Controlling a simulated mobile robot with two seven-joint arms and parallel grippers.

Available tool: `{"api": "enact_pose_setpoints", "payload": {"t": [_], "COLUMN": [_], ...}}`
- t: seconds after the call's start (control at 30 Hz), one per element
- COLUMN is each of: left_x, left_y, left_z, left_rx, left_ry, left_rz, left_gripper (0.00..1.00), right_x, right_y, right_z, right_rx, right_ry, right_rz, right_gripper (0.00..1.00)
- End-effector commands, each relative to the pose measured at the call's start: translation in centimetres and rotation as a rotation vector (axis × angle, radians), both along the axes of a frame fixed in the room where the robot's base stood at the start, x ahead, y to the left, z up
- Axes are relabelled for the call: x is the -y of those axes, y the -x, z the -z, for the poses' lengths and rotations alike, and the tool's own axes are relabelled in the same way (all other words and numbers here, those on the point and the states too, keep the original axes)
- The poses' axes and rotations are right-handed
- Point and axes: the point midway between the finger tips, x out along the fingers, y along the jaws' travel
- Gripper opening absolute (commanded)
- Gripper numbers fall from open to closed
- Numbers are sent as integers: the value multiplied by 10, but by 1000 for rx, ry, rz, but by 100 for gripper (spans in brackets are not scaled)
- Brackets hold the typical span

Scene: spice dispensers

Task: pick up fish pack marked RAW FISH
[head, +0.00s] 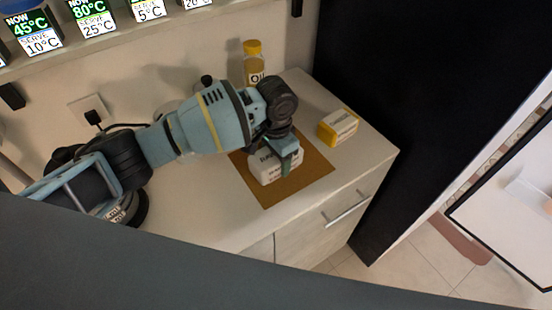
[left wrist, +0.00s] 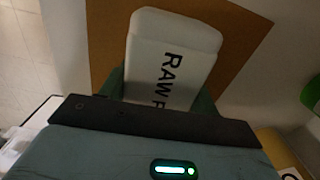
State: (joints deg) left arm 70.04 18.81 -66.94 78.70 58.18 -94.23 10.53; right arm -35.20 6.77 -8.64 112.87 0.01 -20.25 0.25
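The white fish pack (left wrist: 170,50) lies between my left gripper's green fingers in the left wrist view. Its black lettering reads "RAW F", and the rest is hidden by the gripper body. In the head view the pack (head: 265,172) is on or just above a brown mat (head: 290,192), partly covered by the gripper. My left gripper (head: 287,162) points down over it, one finger at each side. I see no clear gap between fingers and pack, but cannot tell if they grip. My right gripper is not in view.
A yellow and white box (head: 338,125) stands right of the mat. An oil bottle with a yellow cap (head: 254,65) stands at the wall behind my gripper. Dispenser displays (head: 90,15) line a shelf above. The counter (head: 222,215) is clear in front.

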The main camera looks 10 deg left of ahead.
Motion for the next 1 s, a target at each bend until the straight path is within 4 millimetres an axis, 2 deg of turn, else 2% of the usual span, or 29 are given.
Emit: {"api": "enact_pose_setpoints", "payload": {"t": [0.03, 0.27, 0.57, 0.67, 0.83, 1.0], "left_x": [0, 0, 0, 0, 1, 42], "left_y": [0, -1, -1, -1, -1, -2], "left_z": [0, -1, -5, -14, -41, -36], "left_rx": [0, 2, 3, 3, 4, -5], "left_ry": [0, 1, 1, 1, 3, 5], "left_rz": [0, 0, 0, 0, 0, 5], "left_gripper": [55, 26, 26, 26, 26, 26], "right_x": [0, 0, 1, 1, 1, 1], "right_y": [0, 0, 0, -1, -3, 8], "right_z": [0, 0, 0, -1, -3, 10], "right_rx": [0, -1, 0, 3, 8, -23], "right_ry": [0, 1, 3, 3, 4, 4], "right_rz": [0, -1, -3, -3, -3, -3], "right_gripper": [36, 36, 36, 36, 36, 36]}}
